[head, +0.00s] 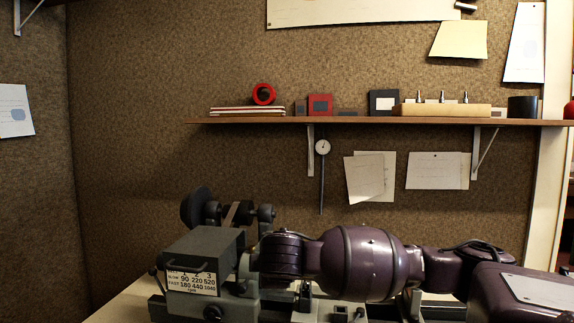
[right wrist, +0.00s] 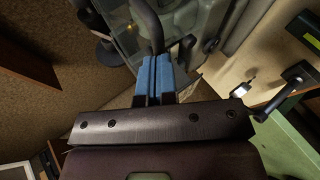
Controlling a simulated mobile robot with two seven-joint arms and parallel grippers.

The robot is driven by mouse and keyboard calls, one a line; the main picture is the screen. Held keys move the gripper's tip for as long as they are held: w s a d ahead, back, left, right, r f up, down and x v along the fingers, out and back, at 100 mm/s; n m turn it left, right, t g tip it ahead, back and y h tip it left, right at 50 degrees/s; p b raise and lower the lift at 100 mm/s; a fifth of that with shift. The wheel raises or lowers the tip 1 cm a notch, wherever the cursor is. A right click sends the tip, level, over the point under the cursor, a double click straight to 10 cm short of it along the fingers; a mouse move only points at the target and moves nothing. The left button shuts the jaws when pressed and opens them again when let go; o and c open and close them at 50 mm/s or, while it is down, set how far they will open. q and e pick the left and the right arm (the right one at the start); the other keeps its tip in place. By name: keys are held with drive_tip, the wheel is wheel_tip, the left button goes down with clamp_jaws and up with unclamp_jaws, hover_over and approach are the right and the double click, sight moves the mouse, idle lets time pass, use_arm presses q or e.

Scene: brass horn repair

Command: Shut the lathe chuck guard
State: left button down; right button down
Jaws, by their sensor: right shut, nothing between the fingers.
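The lathe's grey headstock (head: 205,250), with a speed chart on its front, stands at the lower left of the head view. My purple right arm covers the lathe to its right, and I cannot make out the chuck guard there. In the right wrist view a see-through greyish panel (right wrist: 185,22), apparently the chuck guard, lies beyond my fingers. A dark curved bar (right wrist: 148,25) runs up from just beside the fingertips. My right gripper (right wrist: 155,62) has blue fingers shut together with nothing between them; whether they touch the bar or panel I cannot tell. My left gripper is out of view.
Dark pulleys (head: 202,207) rise behind the headstock. A wooden shelf (head: 360,122) with small boxes and a red ring (head: 263,94) is on the back wall. A dark lever (right wrist: 290,82) and a green surface (right wrist: 292,140) are on the wrist view's right.

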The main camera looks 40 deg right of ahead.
wheel_tip(320, 180, down, 2)
drive_tip(key=shift+f, duration=0.1)
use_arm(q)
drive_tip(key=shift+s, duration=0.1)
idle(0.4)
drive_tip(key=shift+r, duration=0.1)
